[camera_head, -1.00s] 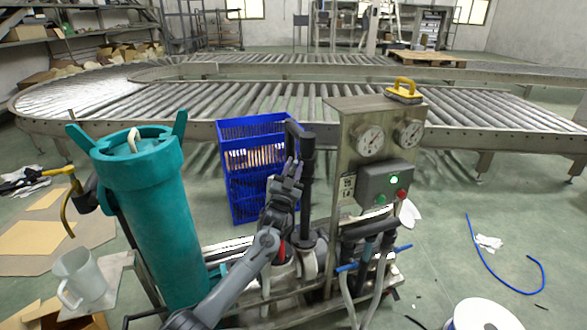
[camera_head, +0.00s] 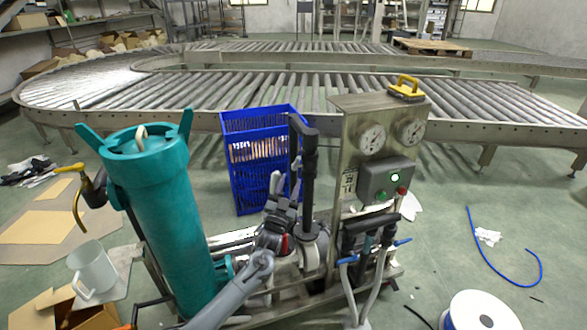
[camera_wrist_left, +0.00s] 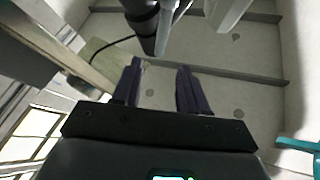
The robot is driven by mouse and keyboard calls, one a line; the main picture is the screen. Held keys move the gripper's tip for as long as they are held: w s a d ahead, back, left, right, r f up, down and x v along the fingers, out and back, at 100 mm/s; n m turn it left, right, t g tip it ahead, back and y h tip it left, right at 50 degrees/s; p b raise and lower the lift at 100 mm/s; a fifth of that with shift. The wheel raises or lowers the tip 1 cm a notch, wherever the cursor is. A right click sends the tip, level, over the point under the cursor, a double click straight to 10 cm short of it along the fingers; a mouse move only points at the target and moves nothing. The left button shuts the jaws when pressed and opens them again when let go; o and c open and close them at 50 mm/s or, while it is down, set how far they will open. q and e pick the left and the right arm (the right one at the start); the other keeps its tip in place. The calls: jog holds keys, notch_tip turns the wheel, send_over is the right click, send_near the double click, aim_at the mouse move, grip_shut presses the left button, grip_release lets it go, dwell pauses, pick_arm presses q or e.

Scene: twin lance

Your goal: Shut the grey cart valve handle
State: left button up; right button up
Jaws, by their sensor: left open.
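My left gripper (camera_head: 280,183) is in the middle of the head view, just left of the upright black pipe (camera_head: 308,190) on the cart (camera_head: 265,308). In the left wrist view its two dark fingers (camera_wrist_left: 160,70) are apart with nothing between them. A dark pipe with a light grey part (camera_wrist_left: 164,32) lies beyond the fingertips, apart from them. I cannot tell whether that grey part is the valve handle. In the head view no grey valve handle stands out clearly, and my arm covers part of the cart there. My right gripper is not in view.
A teal tank (camera_head: 165,225) stands on the cart's left. A steel gauge panel (camera_head: 352,135) stands right of the pipe, with blue-handled hoses (camera_head: 372,250) below. A blue crate (camera_head: 238,165) is behind. A roller conveyor (camera_head: 250,95) crosses the back.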

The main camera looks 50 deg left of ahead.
pick_arm(q)
jog(key=shift+p+v, duration=0.35)
jog(key=shift+v, duration=1.05)
